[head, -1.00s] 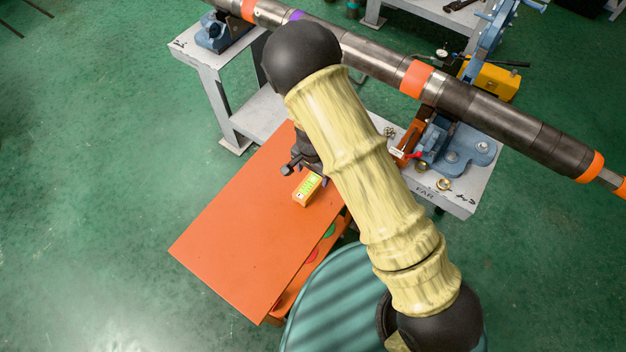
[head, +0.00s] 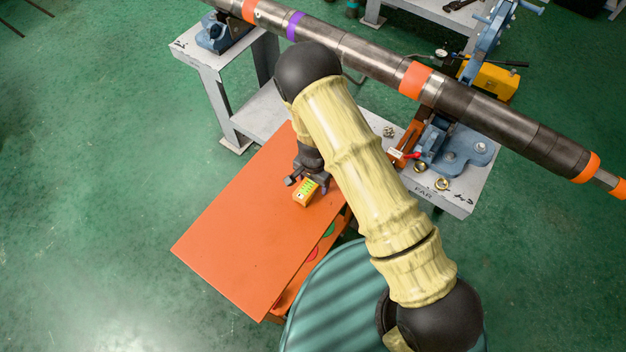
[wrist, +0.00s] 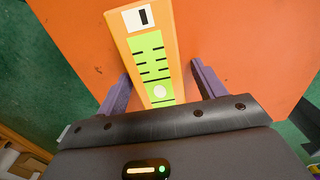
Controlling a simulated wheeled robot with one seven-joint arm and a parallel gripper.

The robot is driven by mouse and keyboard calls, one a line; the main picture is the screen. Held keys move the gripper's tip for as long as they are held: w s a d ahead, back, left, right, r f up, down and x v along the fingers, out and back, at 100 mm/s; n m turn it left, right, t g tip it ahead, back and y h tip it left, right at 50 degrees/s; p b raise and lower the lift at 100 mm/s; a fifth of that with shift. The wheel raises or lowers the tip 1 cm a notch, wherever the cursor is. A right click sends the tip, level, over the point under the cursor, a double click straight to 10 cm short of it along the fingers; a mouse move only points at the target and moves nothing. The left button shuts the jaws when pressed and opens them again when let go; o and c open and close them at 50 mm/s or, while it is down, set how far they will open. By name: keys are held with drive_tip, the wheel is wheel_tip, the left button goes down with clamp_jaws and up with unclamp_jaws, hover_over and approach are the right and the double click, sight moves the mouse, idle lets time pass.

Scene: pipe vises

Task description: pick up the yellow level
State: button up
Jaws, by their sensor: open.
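The yellow level (head: 305,193) lies on the orange tabletop (head: 235,230), near its right edge. It is a small yellow block with a green marked face, and a white patch with a black bar shows at its far end in the wrist view (wrist: 150,45). My gripper (head: 308,184) is at the level, low over the tabletop. In the wrist view my gripper's two purple fingers (wrist: 160,85) are apart, one on each side of the level, with a gap on both sides. The level's near end is hidden behind the gripper body.
A long dark pipe (head: 360,52) with orange and purple bands rests across grey stands behind the table. A blue vise (head: 455,145) and brass rings (head: 441,184) are on the right stand. A teal ribbed round surface (head: 340,300) is in front. The tabletop's left part is clear.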

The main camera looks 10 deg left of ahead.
drive_tip(key=shift+c, duration=0.4)
drive_tip(key=c, duration=1.3)
drive_tip(key=shift+o, duration=0.2)
drive_tip(key=shift+r, duration=0.15)
wheel_tip(320, 180, up, 10)
drive_tip(key=shift+f+b, duration=0.1)
drive_tip(key=shift+b, duration=0.6)
drive_tip(key=shift+w, duration=0.1)
drive_tip(key=w+d+r+n, duration=0.1)
drive_tip(key=w+d+n, duration=0.1)
drive_tip(key=d, duration=1)
drive_tip(key=w+d+r+n, duration=0.1)
drive_tip(key=w+d, duration=0.4)
drive_tip(key=d, duration=0.8)
drive_tip(key=shift+w+d+n, duration=0.3)
drive_tip(key=shift+n, duration=0.5)
